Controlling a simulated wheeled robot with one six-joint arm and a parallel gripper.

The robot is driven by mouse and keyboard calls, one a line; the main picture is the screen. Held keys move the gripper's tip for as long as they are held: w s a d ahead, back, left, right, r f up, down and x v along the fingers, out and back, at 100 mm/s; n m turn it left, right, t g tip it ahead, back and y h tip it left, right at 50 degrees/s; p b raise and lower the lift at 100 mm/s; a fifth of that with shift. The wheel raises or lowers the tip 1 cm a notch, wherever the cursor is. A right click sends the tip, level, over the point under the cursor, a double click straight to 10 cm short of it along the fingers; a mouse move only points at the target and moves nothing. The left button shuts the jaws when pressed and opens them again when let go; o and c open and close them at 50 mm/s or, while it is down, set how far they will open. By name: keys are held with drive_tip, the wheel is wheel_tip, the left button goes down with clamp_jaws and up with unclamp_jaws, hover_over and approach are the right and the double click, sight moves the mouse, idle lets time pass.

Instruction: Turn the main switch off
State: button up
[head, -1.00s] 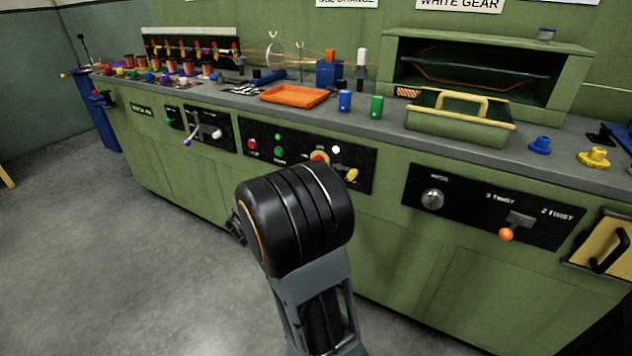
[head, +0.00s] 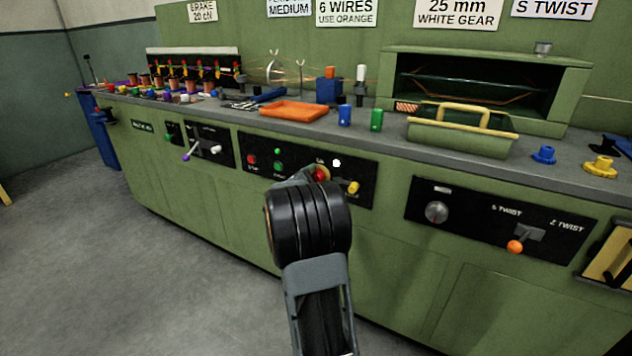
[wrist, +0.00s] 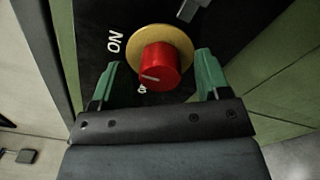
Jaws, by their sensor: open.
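The main switch appears to be the red rotary knob on a yellow disc (wrist: 165,36), with an ON mark beside it; its red knob (wrist: 159,66) carries a pale line. In the head view the red knob (head: 321,174) shows at the right part of a black panel, just beyond my arm. My gripper (wrist: 158,85) is open, its two green fingers on either side of the knob. Contact between fingers and knob cannot be made out.
A yellow handle (head: 353,188) sits right of the knob on the same black panel (head: 300,185). Red and green buttons lie to its left. A grey dial (head: 436,212) and an orange-tipped lever (head: 515,247) are on the right panel.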

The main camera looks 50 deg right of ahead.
drive_tip(key=shift+d, duration=0.3)
drive_tip(key=c, duration=0.9)
